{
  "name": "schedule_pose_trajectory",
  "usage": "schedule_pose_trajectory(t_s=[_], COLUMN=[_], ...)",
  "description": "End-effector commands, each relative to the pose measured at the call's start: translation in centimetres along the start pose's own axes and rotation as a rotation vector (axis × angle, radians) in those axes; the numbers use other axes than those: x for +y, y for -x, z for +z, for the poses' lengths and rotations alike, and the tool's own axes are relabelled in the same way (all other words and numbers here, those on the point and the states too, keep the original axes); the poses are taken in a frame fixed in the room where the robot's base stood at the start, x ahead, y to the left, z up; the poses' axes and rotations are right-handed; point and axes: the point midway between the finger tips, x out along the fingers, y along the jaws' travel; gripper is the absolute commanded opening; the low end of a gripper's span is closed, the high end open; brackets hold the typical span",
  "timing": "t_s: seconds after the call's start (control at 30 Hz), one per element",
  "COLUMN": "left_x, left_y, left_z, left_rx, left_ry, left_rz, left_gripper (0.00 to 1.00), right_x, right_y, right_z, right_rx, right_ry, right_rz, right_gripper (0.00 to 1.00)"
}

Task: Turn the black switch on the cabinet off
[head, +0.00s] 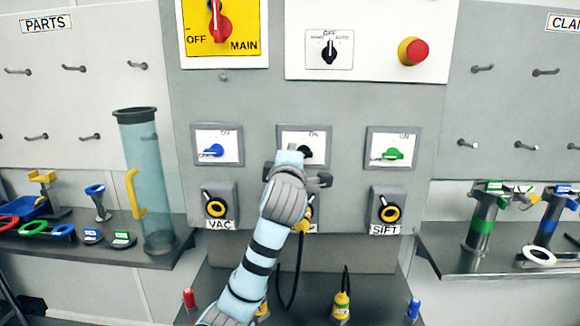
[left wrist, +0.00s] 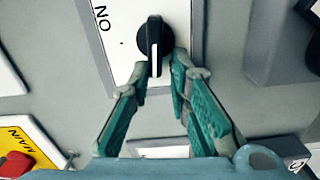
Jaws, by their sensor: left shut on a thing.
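The black switch (head: 306,151) sits on a white plate in the middle of the cabinet's row of three switches. My left gripper (head: 298,168) is in front of it in the head view and hides much of the plate. In the left wrist view, the black switch (left wrist: 154,40) is a round knob with a raised handle. The fingertips of my left gripper (left wrist: 162,70) are on either side of the handle's near end, shut on it. An ON label shows beside the knob. My right gripper is not in view.
A blue switch (head: 213,150) is to the left and a green switch (head: 392,154) to the right. Yellow-ringed knobs sit below. Above are a red MAIN switch (head: 220,28), another black selector (head: 329,51) and a red button (head: 418,50). A clear tube (head: 155,200) stands at left.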

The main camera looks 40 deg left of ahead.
Motion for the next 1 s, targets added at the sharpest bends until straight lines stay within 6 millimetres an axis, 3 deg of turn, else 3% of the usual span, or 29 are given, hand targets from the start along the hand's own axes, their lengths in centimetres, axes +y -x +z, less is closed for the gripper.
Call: schedule_pose_trajectory(t_s=[0.23,0.77,0.8,0.87,1.0], left_x=[0.42,0.58,0.58,0.59,0.39], left_y=[0.11,0.13,0.13,0.12,0.09], left_z=[-0.05,-0.12,-0.12,-0.11,-0.05], left_rx=[-0.002,-0.001,0.000,-0.001,-0.001], left_ry=[0.099,0.126,0.126,0.125,0.123], left_rz=[0.021,0.021,0.021,0.022,0.017], left_gripper=[0.00,0.00,0.21,0.30,0.30], right_x=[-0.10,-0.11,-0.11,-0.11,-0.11], right_y=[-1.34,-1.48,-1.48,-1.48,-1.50], right_z=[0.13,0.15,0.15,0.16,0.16], right_rx=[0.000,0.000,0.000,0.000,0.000], right_ry=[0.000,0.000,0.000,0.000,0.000], right_rz=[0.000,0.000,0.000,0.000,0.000], right_gripper=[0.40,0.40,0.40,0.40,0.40])
